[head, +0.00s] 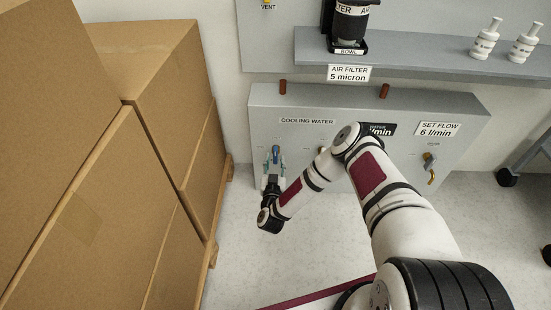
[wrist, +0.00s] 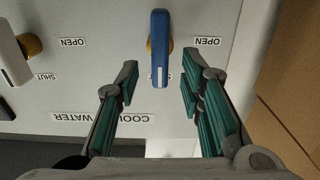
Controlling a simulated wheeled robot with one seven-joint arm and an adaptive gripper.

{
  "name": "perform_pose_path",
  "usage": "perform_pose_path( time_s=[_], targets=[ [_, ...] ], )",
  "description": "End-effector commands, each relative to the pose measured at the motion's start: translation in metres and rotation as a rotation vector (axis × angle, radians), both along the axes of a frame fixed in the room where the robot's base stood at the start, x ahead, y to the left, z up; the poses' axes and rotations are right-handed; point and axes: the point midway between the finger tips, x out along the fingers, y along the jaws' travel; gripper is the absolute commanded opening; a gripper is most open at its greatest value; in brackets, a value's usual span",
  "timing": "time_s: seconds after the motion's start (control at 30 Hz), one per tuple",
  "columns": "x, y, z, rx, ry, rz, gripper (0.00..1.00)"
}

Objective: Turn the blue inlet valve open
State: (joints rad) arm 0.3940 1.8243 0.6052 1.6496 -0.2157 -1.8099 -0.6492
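The blue inlet valve handle (head: 276,152) is on the grey cooling-water panel, left of centre in the head view. In the wrist view the blue handle (wrist: 160,50) is a long upright bar on a brass stem. An OPEN label (wrist: 207,42) lies to its right there, and another label is partly hidden behind it. My gripper (head: 273,165) is at the handle, with its fingers pointing at the panel. In the wrist view my gripper (wrist: 158,88) is open, and the handle's near end lies between the teal-padded fingertips, with gaps on both sides.
A white-handled valve (wrist: 12,50) sits to the left in the wrist view. Stacked cardboard boxes (head: 160,75) stand close on the left in the head view. A shelf (head: 430,62) with an air filter (head: 348,22) and small white bottles is above the panel. Another valve (head: 429,163) is at right.

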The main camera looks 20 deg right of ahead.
Motion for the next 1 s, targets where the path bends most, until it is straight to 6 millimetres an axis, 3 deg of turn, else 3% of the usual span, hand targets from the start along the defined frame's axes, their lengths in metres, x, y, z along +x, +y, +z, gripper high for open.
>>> perform_pose_path(
  time_s=[0.1, 0.3, 0.67, 0.83, 1.0],
  targets=[
    [0.019, -0.007, -0.001, 0.0, -0.003, -0.002, 0.35],
    [0.037, -0.012, -0.001, 0.0, 0.0, 0.0, 0.35],
    [0.042, -0.013, 0.0, 0.0, 0.001, 0.001, 0.35],
    [0.041, -0.013, 0.0, 0.0, 0.001, 0.001, 0.0],
    [0.041, -0.013, 0.0, -0.001, 0.001, 0.001, 0.0]
  ],
)
